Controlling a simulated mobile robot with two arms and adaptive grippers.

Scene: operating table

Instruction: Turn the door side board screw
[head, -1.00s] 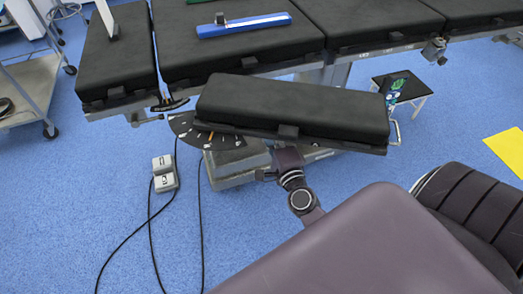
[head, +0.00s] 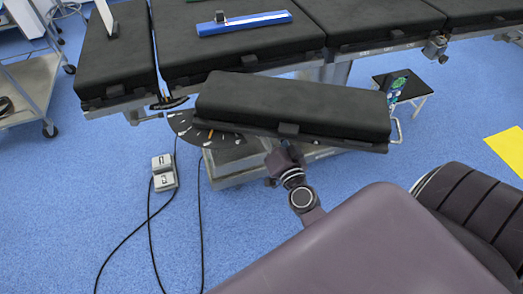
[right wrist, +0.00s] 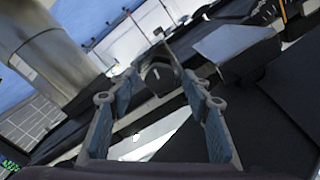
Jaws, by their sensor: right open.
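The black padded side board (head: 290,105) sticks out from the near side of the operating table (head: 238,58). My right gripper (head: 277,158) is just below its near edge, its tips partly hidden. In the right wrist view my right gripper (right wrist: 160,84) is open, with one blue-padded finger on each side. A dark round screw knob (right wrist: 158,74) with a pale mark lies ahead, between the fingertips in the picture. I cannot tell whether the fingers touch it. The head view does not show the knob clearly. My left gripper is not in view.
A fan-shaped dark plate (head: 196,128) sits left of the board, beneath the table. A grey foot pedal (head: 164,172) with cables lies on the blue floor. A trolley (head: 30,92) stands at left, a small black-topped stool (head: 403,84) at right.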

